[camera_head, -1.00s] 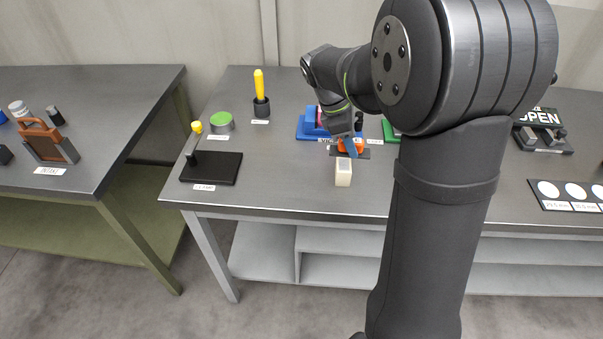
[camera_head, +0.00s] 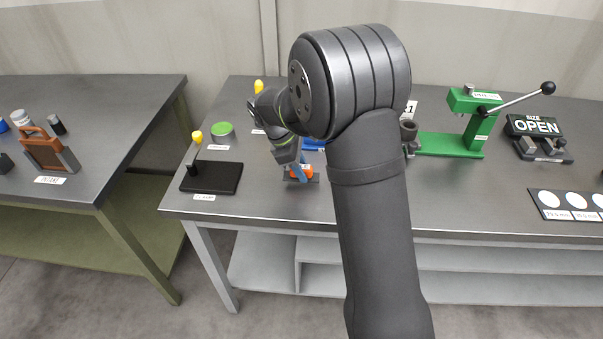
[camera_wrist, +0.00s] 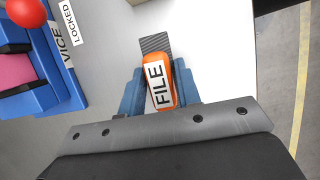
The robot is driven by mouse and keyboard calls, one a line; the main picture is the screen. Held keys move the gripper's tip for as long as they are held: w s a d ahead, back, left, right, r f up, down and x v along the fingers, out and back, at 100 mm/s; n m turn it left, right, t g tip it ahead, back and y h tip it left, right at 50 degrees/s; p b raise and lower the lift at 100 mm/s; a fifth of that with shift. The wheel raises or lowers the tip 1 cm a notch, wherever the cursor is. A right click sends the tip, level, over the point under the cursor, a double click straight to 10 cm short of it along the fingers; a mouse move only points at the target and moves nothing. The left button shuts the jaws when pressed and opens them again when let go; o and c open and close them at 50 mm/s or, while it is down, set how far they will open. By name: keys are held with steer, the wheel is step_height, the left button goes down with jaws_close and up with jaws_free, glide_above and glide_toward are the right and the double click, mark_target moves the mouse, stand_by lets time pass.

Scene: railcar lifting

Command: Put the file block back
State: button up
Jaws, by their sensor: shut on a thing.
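The file block (camera_wrist: 158,95) is orange with a white FILE label and a grey hatched strip at its far end. My gripper (camera_wrist: 161,92) is shut on it, with one blue finger on each side. In the head view, the orange file block (camera_head: 306,171) shows between the blue fingertips of my gripper (camera_head: 298,171), over the front left part of the table. A dark flat strip shows at its lower side. I cannot tell how high it is above the table top.
A blue vice (camera_wrist: 50,75) holding a pink piece, with a red ball, is at the left. A cream piece (camera_wrist: 133,1) is cut off at the top. A black-based lever fixture (camera_head: 212,178) and green tin (camera_head: 222,128) are left of my gripper; a green press (camera_head: 450,143) is right.

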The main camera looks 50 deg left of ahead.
steer(key=shift+f, duration=0.95)
steer(key=shift+f, duration=0.2)
steer(key=o, duration=0.9)
steer(key=shift+o, duration=0.2)
steer(key=shift+r, duration=0.1)
steer(key=v, duration=1.2)
